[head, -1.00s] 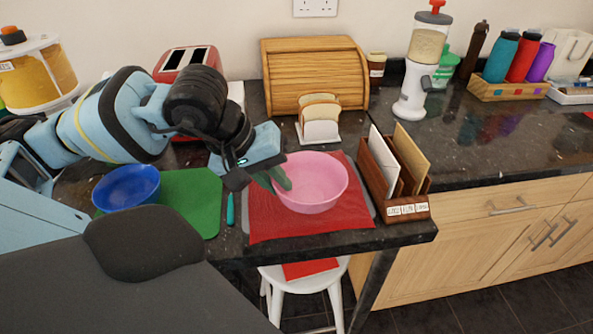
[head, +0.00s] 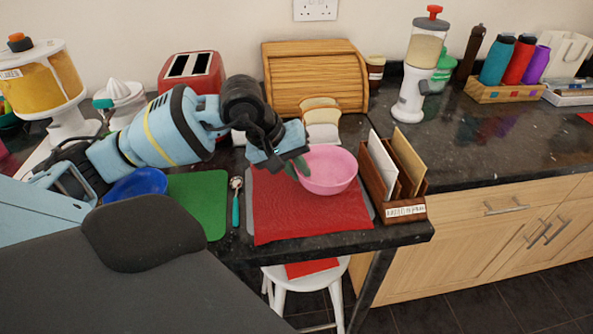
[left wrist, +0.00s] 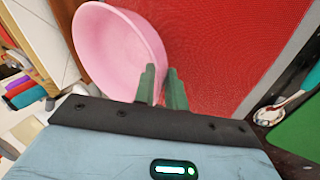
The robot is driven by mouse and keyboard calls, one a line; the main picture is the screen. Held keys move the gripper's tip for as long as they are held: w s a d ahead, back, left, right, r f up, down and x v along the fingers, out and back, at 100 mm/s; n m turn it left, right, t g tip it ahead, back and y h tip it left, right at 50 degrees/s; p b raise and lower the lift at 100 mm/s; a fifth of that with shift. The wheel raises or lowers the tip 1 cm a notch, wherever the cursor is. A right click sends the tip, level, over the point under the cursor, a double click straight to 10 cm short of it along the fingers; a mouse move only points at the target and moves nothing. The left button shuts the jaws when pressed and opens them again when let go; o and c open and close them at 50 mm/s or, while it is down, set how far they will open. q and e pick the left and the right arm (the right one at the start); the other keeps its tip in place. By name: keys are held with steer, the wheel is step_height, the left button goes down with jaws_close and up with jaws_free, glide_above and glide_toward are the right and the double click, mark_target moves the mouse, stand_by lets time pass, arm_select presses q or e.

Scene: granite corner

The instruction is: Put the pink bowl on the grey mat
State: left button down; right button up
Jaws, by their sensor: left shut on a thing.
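The pink bowl (head: 328,172) is at the back right of the red cloth in the head view. My left gripper (head: 299,168) is shut on its left rim. In the left wrist view the green-grey fingertips (left wrist: 160,88) pinch the rim of the bowl (left wrist: 115,50). I cannot tell whether its base touches the cloth. The grey mat (head: 250,212) shows only as narrow edges beside the red cloth (head: 310,213), which covers most of it. My right gripper is not in view.
A letter rack (head: 405,208) stands close to the right of the bowl. A toast rack (head: 322,134) and wooden bread bin (head: 315,75) are behind it. To the left are a spoon (head: 236,208), a green mat (head: 205,205) and a blue bowl (head: 138,184). The counter's front edge is near.

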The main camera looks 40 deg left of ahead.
arm_select(q)
steer(key=shift+f, duration=0.6)
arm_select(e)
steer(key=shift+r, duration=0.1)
arm_select(q)
steer(key=shift+f, duration=0.1)
steer(key=shift+f, duration=0.25)
steer(key=shift+s+f+b, duration=0.2)
steer(key=shift+f+b, duration=0.2)
steer(key=shift+b, duration=0.1)
steer(key=c, duration=1.4)
jaws_free()
steer(key=shift+f, duration=0.1)
steer(key=shift+c, duration=0.2)
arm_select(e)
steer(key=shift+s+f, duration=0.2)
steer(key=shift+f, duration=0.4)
